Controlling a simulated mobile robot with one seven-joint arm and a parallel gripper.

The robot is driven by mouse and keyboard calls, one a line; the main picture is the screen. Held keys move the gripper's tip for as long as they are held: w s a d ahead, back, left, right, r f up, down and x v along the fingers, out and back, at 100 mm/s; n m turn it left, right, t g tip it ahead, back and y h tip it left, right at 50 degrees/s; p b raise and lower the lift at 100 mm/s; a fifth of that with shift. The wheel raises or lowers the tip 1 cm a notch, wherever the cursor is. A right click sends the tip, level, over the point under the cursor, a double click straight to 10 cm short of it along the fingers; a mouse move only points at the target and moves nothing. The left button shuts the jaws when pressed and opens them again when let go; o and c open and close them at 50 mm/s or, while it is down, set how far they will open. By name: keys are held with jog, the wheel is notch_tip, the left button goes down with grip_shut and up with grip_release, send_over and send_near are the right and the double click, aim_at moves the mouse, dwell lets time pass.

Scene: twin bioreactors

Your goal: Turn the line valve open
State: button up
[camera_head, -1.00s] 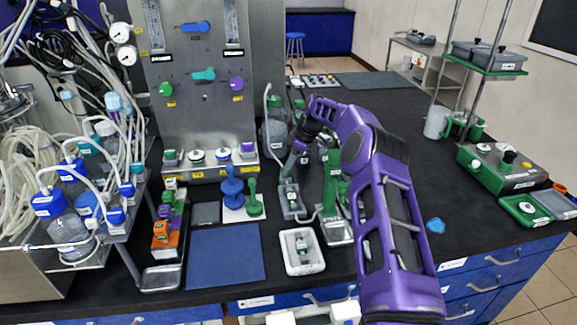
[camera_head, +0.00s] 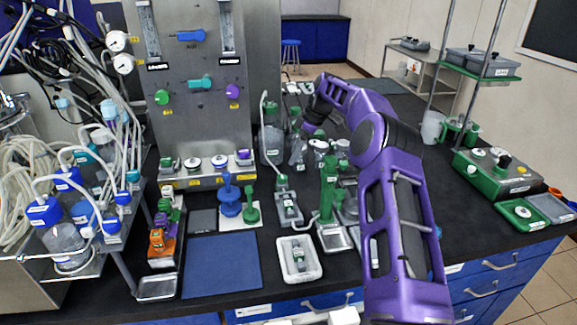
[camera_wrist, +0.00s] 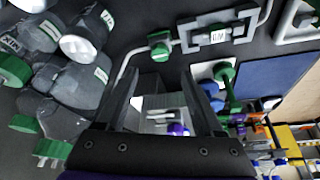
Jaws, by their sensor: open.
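No label I can read names the line valve. A small green fitting (camera_head: 282,182) sits on the clear tube left of my arm, beside a grey labelled block (camera_head: 289,210). In the wrist view the green fitting (camera_wrist: 160,50) and the grey block (camera_wrist: 218,35) lie beyond my fingertips. The steel panel bears a blue lever (camera_head: 190,36), a teal lever (camera_head: 200,82), a green knob (camera_head: 162,97) and a purple knob (camera_head: 233,91). My gripper (camera_wrist: 165,88) is open, with nothing held between its fingers. In the head view my fingers are hard to make out.
Bottles (camera_head: 272,145) stand close to my wrist, and several grey ones with green caps (camera_wrist: 75,95) fill the wrist view's left. A green post (camera_head: 327,190) and a white tray (camera_head: 311,270) stand near my arm. The blue mat (camera_head: 222,268) is clear.

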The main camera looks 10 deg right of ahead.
jog(key=v, duration=0.8)
jog(key=shift+r, duration=0.2)
